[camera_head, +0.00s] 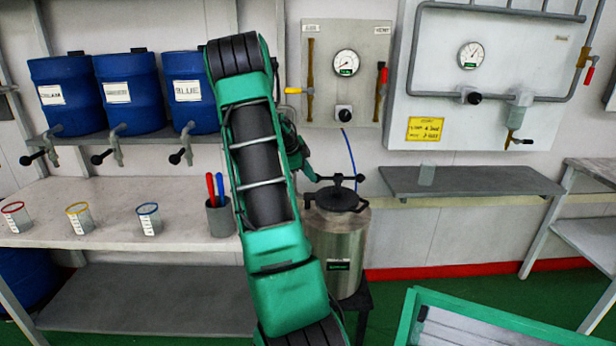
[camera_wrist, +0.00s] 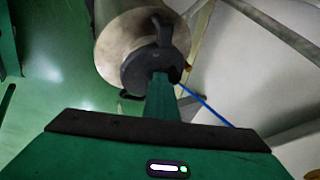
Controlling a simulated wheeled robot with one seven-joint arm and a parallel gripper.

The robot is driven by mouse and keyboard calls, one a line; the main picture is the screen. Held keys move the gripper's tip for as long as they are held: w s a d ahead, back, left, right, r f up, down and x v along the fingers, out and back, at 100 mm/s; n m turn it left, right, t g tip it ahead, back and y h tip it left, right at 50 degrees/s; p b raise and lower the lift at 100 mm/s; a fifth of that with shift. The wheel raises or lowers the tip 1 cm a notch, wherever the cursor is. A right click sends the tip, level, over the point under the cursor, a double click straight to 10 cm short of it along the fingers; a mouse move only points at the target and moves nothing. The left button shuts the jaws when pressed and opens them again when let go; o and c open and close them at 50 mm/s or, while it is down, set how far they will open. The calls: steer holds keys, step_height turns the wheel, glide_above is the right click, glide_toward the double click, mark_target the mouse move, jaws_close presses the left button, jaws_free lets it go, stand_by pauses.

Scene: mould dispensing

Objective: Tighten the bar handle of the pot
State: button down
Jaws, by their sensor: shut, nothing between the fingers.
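The pot (camera_head: 338,250) is a steel cylinder with a dark lid (camera_head: 340,200), standing on a dark stool right of my arm. Its black bar handle (camera_head: 347,178) sits above the lid, with a round knob at its right end. In the wrist view, the pot (camera_wrist: 112,38) is at the top, with the black lid piece (camera_wrist: 138,72) and the bar handle (camera_wrist: 164,33) over it. My gripper (camera_wrist: 161,78) is shut and empty, its green fingers overlapping the handle area in the picture. I cannot tell whether they touch it. In the head view, my arm partly hides the gripper.
A blue hose (camera_wrist: 205,103) runs close to the pot. Left of my arm, a bench (camera_head: 110,222) holds several cups and a holder (camera_head: 219,217) with red and blue tools. A gauge panel (camera_head: 345,75) hangs behind. A grey shelf (camera_head: 470,182) is at right.

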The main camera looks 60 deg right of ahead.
steer(key=shift+w+a, duration=0.1)
steer(key=shift+w, duration=0.05)
steer(key=a+r, duration=0.8)
steer(key=r, duration=0.1)
steer(key=shift+w+a, duration=0.35)
steer(key=shift+w, duration=0.05)
